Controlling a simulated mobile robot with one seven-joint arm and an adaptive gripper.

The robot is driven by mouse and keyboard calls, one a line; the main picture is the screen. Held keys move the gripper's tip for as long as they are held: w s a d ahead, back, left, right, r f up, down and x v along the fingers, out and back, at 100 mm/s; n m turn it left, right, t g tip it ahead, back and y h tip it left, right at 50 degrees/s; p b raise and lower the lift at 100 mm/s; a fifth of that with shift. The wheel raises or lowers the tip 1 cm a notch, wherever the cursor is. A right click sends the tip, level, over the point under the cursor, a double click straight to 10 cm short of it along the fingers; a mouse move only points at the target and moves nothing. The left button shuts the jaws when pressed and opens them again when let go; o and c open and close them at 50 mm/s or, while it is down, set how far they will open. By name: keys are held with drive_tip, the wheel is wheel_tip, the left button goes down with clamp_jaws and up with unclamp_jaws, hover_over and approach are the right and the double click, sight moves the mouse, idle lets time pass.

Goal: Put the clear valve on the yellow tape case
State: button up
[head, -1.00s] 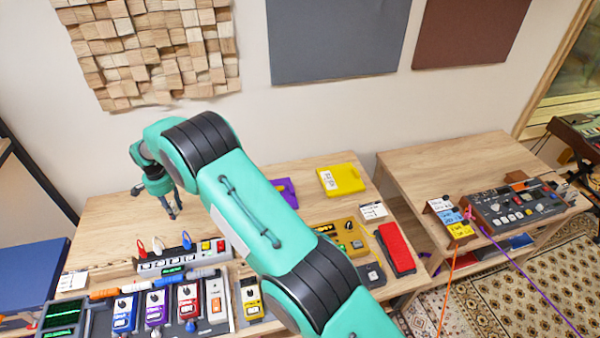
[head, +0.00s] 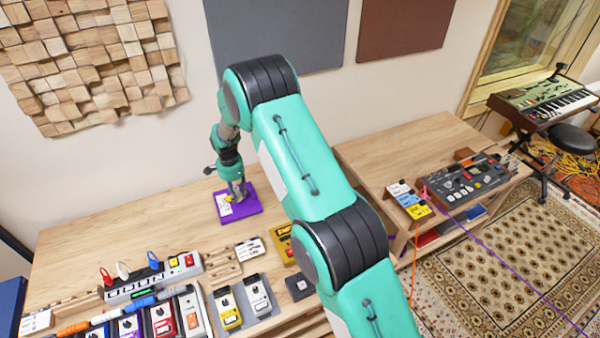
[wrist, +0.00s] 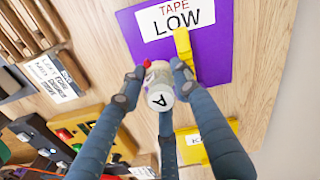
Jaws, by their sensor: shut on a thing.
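My gripper (wrist: 157,72) is shut on the clear valve (wrist: 160,90), a small glassy cylinder with a white end marked "A" and a red spot at its side. In the head view my gripper (head: 237,190) is over the purple tape case (head: 247,203), where the valve is too small to make out. The wrist view shows that purple case (wrist: 215,62) with a "TAPE LOW" label and a yellow piece on it; I cannot tell whether the valve touches it. The yellow tape case (wrist: 222,132) shows partly behind my fingers in the wrist view; my arm hides it in the head view.
A power strip (head: 150,280) with coloured plugs and several pedals (head: 228,310) line the table's front. A mustard box (head: 283,243) sits beside my arm. A second table (head: 400,150) with a mixer (head: 465,180) stands at right. The table's back left is clear.

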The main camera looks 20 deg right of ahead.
drive_tip(key=s+d+m, duration=0.1)
drive_tip(key=s+d, duration=0.3)
drive_tip(key=d, duration=0.4)
drive_tip(key=s+d+m+p, duration=0.1)
drive_tip(key=s+d, duration=0.3)
drive_tip(key=d, duration=0.5)
drive_tip(key=s+d+m, duration=0.3)
drive_tip(key=s+d, duration=0.1)
drive_tip(key=d, duration=0.4)
drive_tip(key=shift+d+f, duration=0.15)
drive_tip(key=shift+d, duration=0.2)
drive_tip(key=w+d, duration=0.1)
drive_tip(key=w, duration=0.4)
drive_tip(key=w+d+f, duration=0.1)
drive_tip(key=w, duration=0.4)
drive_tip(key=w+d, duration=0.1)
drive_tip(key=w, duration=0.4)
drive_tip(key=shift+w+d+f+p, duration=0.2)
drive_tip(key=shift+d+f+p, duration=0.1)
drive_tip(key=shift+d, duration=0.05)
drive_tip(key=shift+f, duration=1.7)
drive_tip(key=shift+f, duration=0.2)
